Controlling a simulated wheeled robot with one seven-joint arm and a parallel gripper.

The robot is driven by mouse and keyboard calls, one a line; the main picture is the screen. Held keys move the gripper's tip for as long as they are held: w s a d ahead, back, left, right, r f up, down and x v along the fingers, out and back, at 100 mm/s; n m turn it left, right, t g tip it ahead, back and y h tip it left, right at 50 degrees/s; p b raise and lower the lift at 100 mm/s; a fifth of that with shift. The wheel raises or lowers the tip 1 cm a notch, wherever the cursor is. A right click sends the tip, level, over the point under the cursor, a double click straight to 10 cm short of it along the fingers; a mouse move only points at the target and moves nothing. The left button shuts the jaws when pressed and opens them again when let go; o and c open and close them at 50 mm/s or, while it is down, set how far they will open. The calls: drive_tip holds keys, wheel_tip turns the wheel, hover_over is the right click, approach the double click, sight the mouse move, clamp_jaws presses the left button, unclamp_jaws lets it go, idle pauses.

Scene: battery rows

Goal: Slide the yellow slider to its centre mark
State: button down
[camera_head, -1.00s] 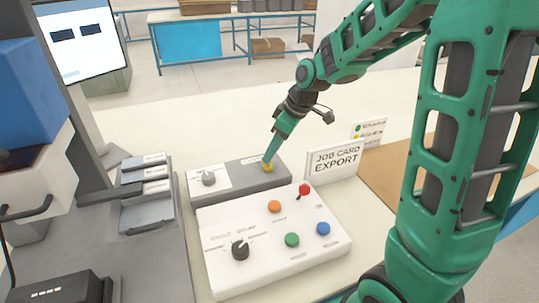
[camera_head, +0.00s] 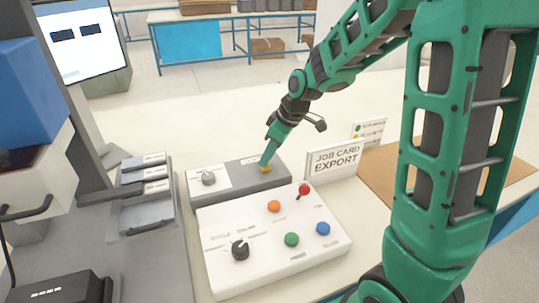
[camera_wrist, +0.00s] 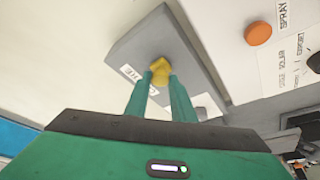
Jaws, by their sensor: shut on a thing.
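The yellow slider (camera_head: 265,168) sits on the right part of the grey control box at the back. In the wrist view the slider (camera_wrist: 160,70) is between my two green fingertips. My gripper (camera_head: 266,160) reaches down from above and is shut on it; the gripper also shows in the wrist view (camera_wrist: 160,80). The grey box (camera_head: 226,187) carries a knob (camera_head: 208,178) on a white label at its left. The slider's centre mark and most of its track are hidden or too small to make out.
In front is a white panel (camera_head: 262,272) with orange, green, blue and red controls and a black knob (camera_head: 240,250). A "JOB CARD EXPORT" sign (camera_head: 334,160) stands right of the grey box. Grey trays (camera_head: 148,217) lie left.

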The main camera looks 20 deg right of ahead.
drive_tip(key=shift+a, duration=0.55)
drive_tip(key=c, duration=1.5)
unclamp_jaws()
drive_tip(key=shift+r, duration=0.15)
drive_tip(key=v, duration=1)
drive_tip(key=shift+d+r, duration=0.15)
drive_tip(key=shift+r, duration=0.1)
drive_tip(key=s+d+f+m+g+h, duration=0.1)
drive_tip(key=s+d+m, duration=0.4)
drive_tip(key=s, duration=0.4)
drive_tip(key=s+d+f+m+g+h, duration=0.1)
drive_tip(key=s+d+m, duration=0.3)
drive_tip(key=s, duration=0.6)
drive_tip(key=s+d+f+m+g+h, duration=0.1)
drive_tip(key=s+d+m, duration=0.4)
drive_tip(key=s, duration=0.5)
drive_tip(key=shift+s+d+f+m, duration=0.1)
drive_tip(key=shift+d+f+m, duration=0.05)
drive_tip(key=shift+f+m, duration=0.25)
drive_tip(key=shift+s+d+f+m, duration=0.2)
drive_tip(key=shift+f+m, duration=0.1)
drive_tip(key=shift+f, duration=0.15)
